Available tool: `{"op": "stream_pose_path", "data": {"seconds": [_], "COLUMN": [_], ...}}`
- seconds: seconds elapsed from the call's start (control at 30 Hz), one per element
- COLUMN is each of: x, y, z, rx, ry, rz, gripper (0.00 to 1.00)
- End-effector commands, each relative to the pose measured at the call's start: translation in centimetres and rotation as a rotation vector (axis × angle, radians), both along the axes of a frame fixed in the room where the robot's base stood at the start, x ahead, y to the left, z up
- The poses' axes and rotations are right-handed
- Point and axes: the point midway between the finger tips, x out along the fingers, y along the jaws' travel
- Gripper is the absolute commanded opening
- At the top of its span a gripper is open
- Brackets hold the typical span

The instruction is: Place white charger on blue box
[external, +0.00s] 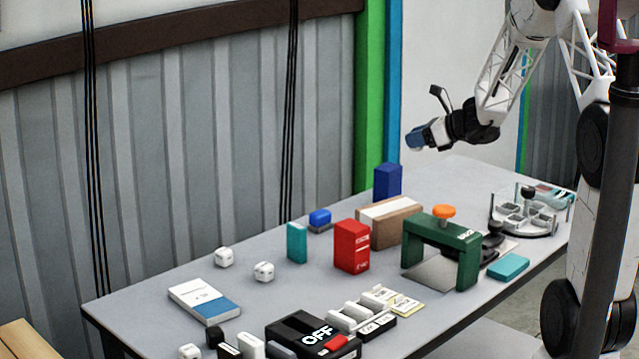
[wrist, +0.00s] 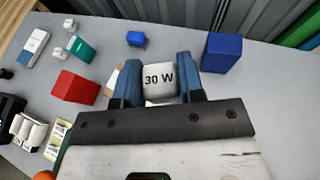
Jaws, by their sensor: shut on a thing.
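The white charger (wrist: 158,80), marked "30 W", sits between the two blue fingers of my gripper (wrist: 158,88) in the wrist view. My gripper is shut on it. In the external view my gripper (external: 417,138) is held high above the far part of the table, and the charger cannot be made out there. The tall blue box (external: 388,182) stands upright at the table's back edge, below and left of my gripper. In the wrist view the blue box (wrist: 222,53) is to the right of the fingers, apart from them.
Near the blue box are a brown-and-white carton (external: 390,222), a red box (external: 352,246) and a green arch (external: 442,245) with an orange knob. A smaller blue object (external: 320,217), a teal box (external: 297,242) and white cubes (external: 264,271) lie farther left.

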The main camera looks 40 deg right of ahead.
Motion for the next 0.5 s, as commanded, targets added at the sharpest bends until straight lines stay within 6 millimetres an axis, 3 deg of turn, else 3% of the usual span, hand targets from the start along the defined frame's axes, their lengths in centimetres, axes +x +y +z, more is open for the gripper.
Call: {"op": "stream_pose_path", "data": {"seconds": [0.5], "x": [0.4], "y": [-0.1], "z": [-4.7], "rx": [0.001], "ry": [0.004], "rz": [0.015], "gripper": [0.12]}}
